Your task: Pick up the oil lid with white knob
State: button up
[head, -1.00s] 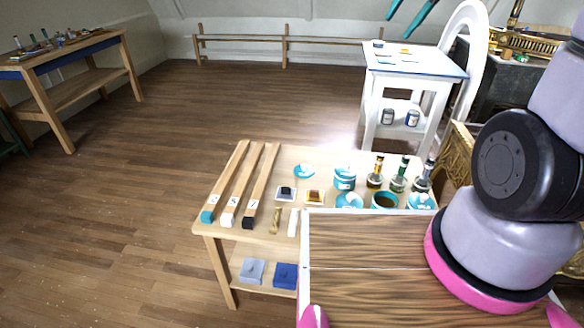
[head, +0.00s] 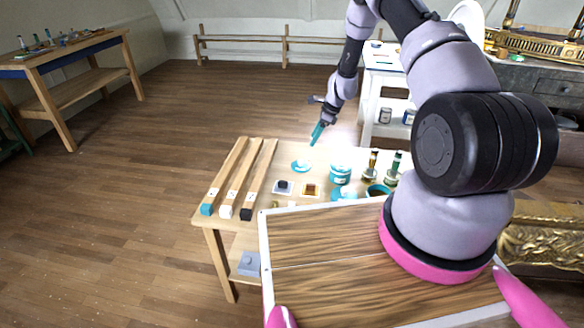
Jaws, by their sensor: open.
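A small round teal lid (head: 301,166) with a pale spot on top lies flat near the back edge of the small wooden table. A second teal lid (head: 344,194) lies nearer the front, partly hidden by my wooden top. Knob colours are too small to tell, so I cannot say which is the white-knobbed oil lid. My gripper (head: 316,141), with teal fingers, is open and empty. It points down in the air above the table's back edge, by the first lid in the picture and apart from it.
On the table (head: 232,184) lie several long wooden bars at left. A teal tin (head: 340,174), an open teal pot (head: 377,191), glass bottles (head: 393,168) and small square dishes (head: 283,187) crowd the middle and right. A white stand (head: 378,86) is behind.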

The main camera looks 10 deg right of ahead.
aim_at(301, 160)
jog(key=x, duration=1.2)
jog(key=shift+s+f, duration=0.15)
grip_shut()
